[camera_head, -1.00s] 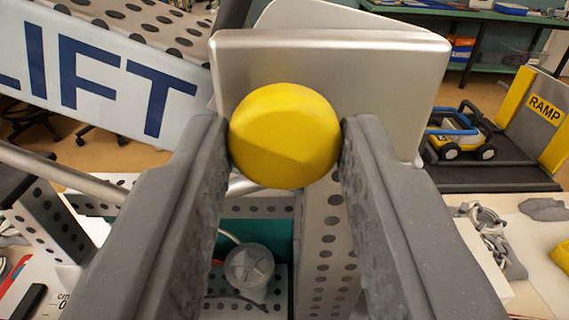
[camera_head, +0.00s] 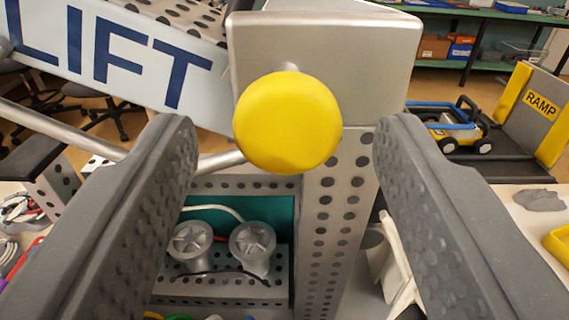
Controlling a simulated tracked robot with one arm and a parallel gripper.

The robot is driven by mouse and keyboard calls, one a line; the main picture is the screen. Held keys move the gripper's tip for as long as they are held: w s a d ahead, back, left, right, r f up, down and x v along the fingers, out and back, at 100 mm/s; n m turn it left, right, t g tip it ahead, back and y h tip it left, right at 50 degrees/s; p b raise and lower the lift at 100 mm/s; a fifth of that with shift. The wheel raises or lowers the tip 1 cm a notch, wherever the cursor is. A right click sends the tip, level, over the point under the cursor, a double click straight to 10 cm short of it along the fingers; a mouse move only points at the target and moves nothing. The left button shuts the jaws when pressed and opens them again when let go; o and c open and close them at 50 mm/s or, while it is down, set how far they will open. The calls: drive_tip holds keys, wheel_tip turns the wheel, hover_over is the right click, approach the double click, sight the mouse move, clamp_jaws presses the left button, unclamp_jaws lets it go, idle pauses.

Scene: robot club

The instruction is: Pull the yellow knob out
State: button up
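The yellow knob (camera_head: 287,122) is a round ball on the front of a silver metal box (camera_head: 330,50). A short piece of its light stem shows above it, between the ball and the box. My gripper (camera_head: 285,140) is open, with one grey finger on each side of the knob. Clear gaps show between both fingers and the knob, the right gap a little wider at the fingertips than the left looks. Nothing is held.
A perforated metal post (camera_head: 335,220) stands below the box. A white LIFT sign (camera_head: 125,60) slants at upper left. Two star-topped round parts (camera_head: 252,242) sit below. A small cart (camera_head: 455,130) and a yellow RAMP panel (camera_head: 540,105) stand at right.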

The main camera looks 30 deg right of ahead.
idle(0.5)
drive_tip(key=shift+s+a, duration=0.3)
drive_tip(key=shift+s, duration=0.1)
drive_tip(key=p+v, duration=0.1)
drive_tip(key=v, duration=1.1)
drive_tip(key=shift+s+a, duration=0.2)
drive_tip(key=shift+s, duration=0.15)
drive_tip(key=shift+f, duration=0.1)
drive_tip(key=w+a+r+n+y, duration=0.1)
drive_tip(key=w+a+r+y, duration=0.35)
drive_tip(key=a, duration=0.25)
drive_tip(key=a+r+n+y, duration=0.3)
drive_tip(key=r+y, duration=0.3)
drive_tip(key=r, duration=0.6)
drive_tip(key=s+d+r+h, duration=0.1)
drive_tip(key=s+d+r, duration=0.4)
drive_tip(key=r, duration=0.3)
drive_tip(key=s+d+r+n+h, duration=0.1)
drive_tip(key=s+d+r, duration=0.5)
drive_tip(key=d+r, duration=0.2)
drive_tip(key=shift+s+r+n, duration=0.3)
drive_tip(key=shift+r, duration=0.05)
